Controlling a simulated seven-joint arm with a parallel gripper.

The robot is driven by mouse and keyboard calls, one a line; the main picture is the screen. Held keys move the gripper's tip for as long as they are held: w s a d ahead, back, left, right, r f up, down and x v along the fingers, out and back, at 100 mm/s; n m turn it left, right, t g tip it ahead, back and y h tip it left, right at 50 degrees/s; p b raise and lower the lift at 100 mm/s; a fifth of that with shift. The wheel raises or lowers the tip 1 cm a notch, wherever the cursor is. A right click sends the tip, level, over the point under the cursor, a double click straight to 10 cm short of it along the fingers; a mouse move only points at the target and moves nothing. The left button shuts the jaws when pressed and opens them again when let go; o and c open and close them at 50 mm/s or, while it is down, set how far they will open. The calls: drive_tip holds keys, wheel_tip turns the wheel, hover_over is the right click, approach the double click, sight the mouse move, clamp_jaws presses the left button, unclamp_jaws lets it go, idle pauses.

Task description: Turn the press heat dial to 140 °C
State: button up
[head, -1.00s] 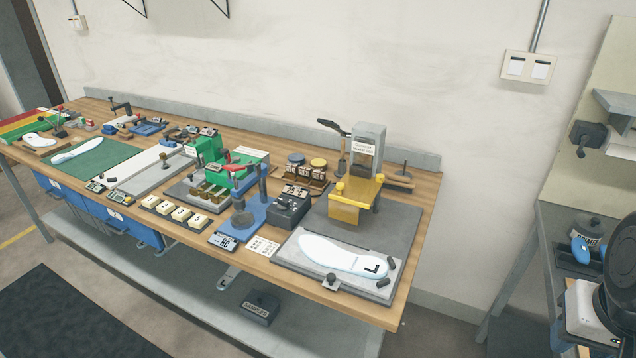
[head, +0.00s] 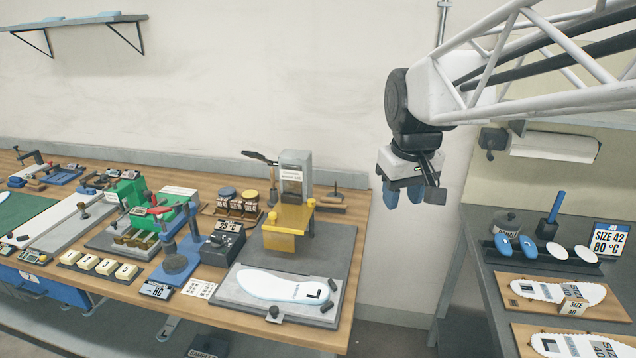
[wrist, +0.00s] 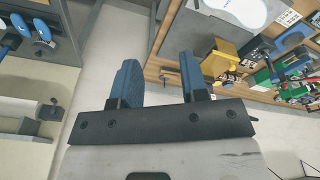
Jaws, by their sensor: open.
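A dark control box (head: 222,248) stands on the wooden bench, left of the yellow press (head: 287,230). It has small knobs and a little display on top; the dial's setting is too small to read. The press has a grey column with a white label. In the wrist view the yellow press (wrist: 222,54) is at upper right, and the dial cannot be made out. My gripper (head: 404,198) hangs in the air right of the press, well apart from the box. Its two blue fingers (wrist: 158,75) are apart with nothing between them.
A white insole (head: 284,287) marked L lies on a grey plate before the press. A blue stand (head: 178,262) is beside the box. On the right, a grey bench holds insoles (head: 557,291) and a "SIZE 42 80 °C" sign (head: 609,238). Open floor lies between the benches.

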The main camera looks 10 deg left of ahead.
drive_tip(key=w+a+n, duration=0.2)
drive_tip(key=w+a, duration=0.4)
drive_tip(key=a, duration=0.3)
drive_tip(key=n+g, duration=0.2)
drive_tip(key=n, duration=0.6)
hover_over(214, 236)
wheel_tip(214, 236, down, 20)
drive_tip(key=shift+s+r, duration=0.1)
drive_tip(key=shift+f, duration=0.25)
drive_tip(key=shift+f, duration=0.1)
drive_tip(key=shift+f, duration=3.75)
